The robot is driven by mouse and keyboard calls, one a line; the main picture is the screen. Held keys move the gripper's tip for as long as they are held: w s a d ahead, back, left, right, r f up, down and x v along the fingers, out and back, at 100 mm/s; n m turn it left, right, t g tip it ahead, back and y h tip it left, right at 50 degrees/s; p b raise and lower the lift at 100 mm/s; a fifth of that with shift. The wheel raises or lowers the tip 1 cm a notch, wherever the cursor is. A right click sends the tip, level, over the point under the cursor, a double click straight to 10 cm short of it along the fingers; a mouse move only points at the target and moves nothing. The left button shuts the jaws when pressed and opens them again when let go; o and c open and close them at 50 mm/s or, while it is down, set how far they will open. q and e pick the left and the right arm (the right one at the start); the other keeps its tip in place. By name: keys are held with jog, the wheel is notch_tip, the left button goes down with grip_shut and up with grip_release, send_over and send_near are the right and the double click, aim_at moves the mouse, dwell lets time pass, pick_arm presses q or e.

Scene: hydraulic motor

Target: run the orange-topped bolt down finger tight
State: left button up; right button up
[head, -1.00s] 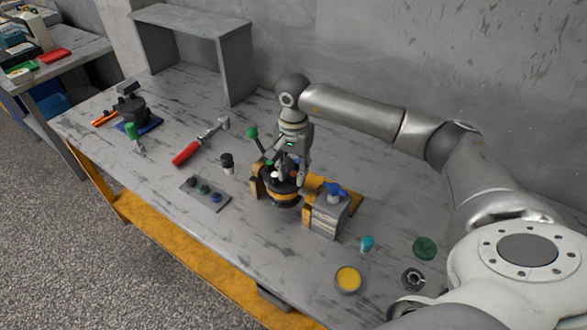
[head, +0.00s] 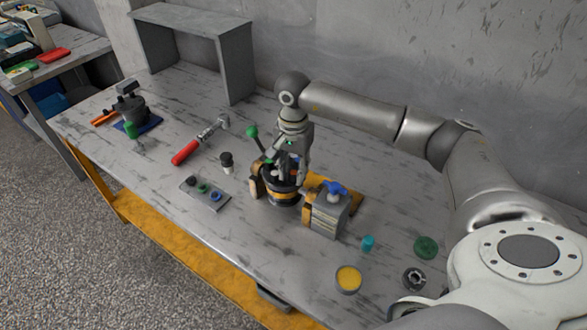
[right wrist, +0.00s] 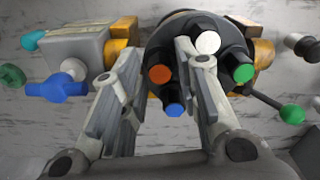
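The orange-topped bolt (right wrist: 160,74) stands in the dark round top of the motor (right wrist: 180,22) in the right wrist view. White (right wrist: 208,42), green (right wrist: 243,72) and blue (right wrist: 174,108) topped bolts stand around it. My right gripper (right wrist: 158,56) is open, with one finger on each side of the orange top and small gaps showing. Its right finger passes between the orange top and the white and green ones. In the head view the right gripper (head: 290,170) points down over the motor (head: 283,198) and hides most of its top. My left gripper is not in view.
A grey block with a blue handle (head: 328,215) stands close right of the motor. A green-knobbed lever (head: 252,132) rises behind it. A grey plate with coloured pieces (head: 205,194), a red-handled tool (head: 190,150) and a yellow-filled dish (head: 348,279) lie around.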

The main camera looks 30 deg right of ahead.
jog(key=c, duration=0.5)
jog(key=m, duration=0.4)
jog(key=shift+m, duration=2)
